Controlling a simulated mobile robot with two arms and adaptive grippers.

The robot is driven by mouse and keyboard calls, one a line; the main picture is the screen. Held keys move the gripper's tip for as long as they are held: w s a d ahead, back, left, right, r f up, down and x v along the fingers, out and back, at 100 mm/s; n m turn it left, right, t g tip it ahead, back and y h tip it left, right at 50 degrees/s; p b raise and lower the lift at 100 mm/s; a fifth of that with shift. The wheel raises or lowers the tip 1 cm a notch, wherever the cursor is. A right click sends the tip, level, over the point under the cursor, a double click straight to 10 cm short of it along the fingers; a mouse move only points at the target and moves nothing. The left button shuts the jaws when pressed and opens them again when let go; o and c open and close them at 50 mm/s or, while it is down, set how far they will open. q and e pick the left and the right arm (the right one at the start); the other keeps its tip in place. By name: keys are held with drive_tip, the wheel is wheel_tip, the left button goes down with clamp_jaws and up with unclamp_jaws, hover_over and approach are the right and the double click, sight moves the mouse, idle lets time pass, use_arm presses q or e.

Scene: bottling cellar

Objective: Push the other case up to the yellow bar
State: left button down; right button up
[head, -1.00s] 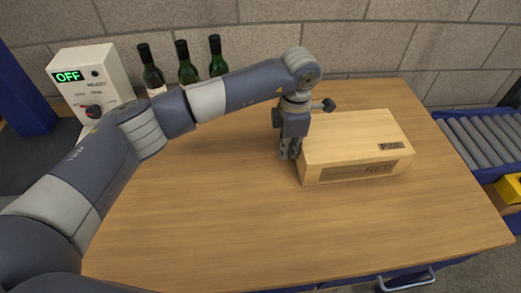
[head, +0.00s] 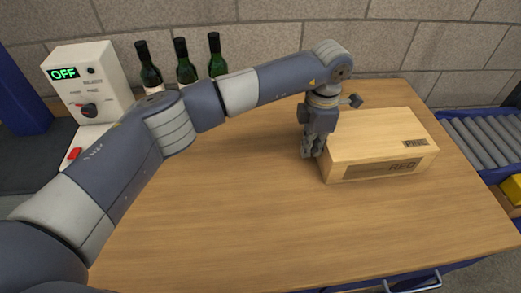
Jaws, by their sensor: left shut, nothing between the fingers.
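A pale wooden case (head: 375,140) with "PINE" and "RED" markings lies on the wooden table, right of the middle, close to the table's right edge. My left gripper (head: 311,154) points down at the left end of the case. Its fingers are shut with nothing between them and appear to touch the case's left side. The yellow bar cannot be made out for sure; a yellow piece (head: 514,188) shows at the far right edge, by the conveyor. My right gripper is not in view.
A roller conveyor (head: 483,143) with a blue frame stands right of the table (head: 230,225). Three dark bottles (head: 184,65) stand at the back left beside a white control box (head: 88,85) reading "OFF". The front of the table is clear.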

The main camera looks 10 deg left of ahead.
sight(338, 139)
use_arm(q)
drive_tip(key=shift+d, duration=0.1)
drive_tip(key=shift+w+d+b, duration=0.25)
drive_tip(key=shift+d+b, duration=0.35)
drive_tip(key=shift+d, duration=0.45)
drive_tip(key=shift+w+d+b, duration=0.25)
drive_tip(key=shift+d+b, duration=0.15)
drive_tip(key=shift+d, duration=0.75)
drive_tip(key=shift+w+d, duration=0.2)
drive_tip(key=shift+d, duration=0.5)
